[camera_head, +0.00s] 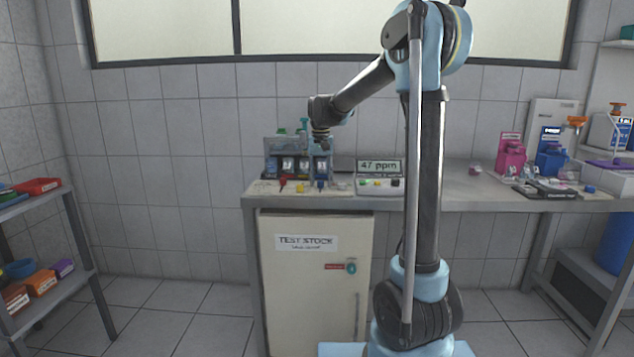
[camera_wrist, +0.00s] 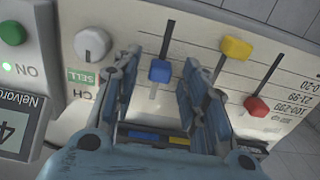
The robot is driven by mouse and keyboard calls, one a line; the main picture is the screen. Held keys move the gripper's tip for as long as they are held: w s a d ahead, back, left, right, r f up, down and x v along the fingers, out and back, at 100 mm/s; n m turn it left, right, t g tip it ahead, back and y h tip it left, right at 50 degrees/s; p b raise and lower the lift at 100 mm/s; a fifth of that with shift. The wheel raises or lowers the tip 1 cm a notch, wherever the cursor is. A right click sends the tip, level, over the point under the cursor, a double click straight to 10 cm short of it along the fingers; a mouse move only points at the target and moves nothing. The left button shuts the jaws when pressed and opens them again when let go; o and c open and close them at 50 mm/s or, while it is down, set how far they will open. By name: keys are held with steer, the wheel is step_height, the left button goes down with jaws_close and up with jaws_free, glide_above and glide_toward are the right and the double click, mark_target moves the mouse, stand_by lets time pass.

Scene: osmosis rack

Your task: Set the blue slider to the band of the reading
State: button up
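The blue slider (camera_wrist: 160,71) is a small blue knob on a slot in a cream panel (camera_wrist: 205,22), seen turned round in the wrist view. It sits partway along its slot; which band it lines up with I cannot tell. My gripper (camera_wrist: 163,58) is open, with one finger on each side of the blue knob; contact is unclear. Printed bands (camera_wrist: 296,97) at the right read 0-20, 21-99 and 100-299. The meter display (camera_head: 380,166) on the bench reads 47 ppm in the head view. The blue slider also shows at the panel's front there (camera_head: 320,185).
Beside it on the panel are a yellow slider (camera_wrist: 236,47), a red slider (camera_wrist: 257,106) and a white knob (camera_wrist: 92,43). The meter (camera_wrist: 14,72) with its green button stands close by. Pink and blue items (camera_head: 530,157) stand farther right on the bench.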

step_height(320, 180, up, 12)
steer(key=shift+f, duration=0.25)
stand_by(0.4)
